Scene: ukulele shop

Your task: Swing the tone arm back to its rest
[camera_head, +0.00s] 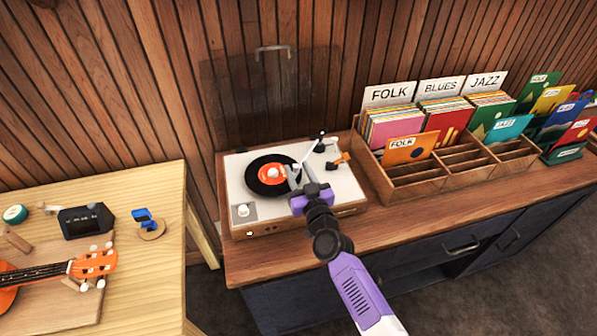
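The turntable (234,172) stands on the wooden cabinet with a black record (258,163) with an orange label on its platter. The pale tone arm (313,148) runs from its pivot at the back right of the deck toward the record's right side. An orange piece (341,159) sits on the deck right of the pivot. My gripper (294,177) is over the deck at the record's right edge, close to the tone arm's front end. It hides that end, and I cannot tell whether its fingers touch or enclose it.
The clear lid (240,95) is raised behind the deck. A wooden record crate (415,178) with FOLK, BLUES and JAZZ dividers stands close on the right. A light wood table (150,245) at left holds a ukulele (92,264) and a dark device (86,220). The cabinet front is clear.

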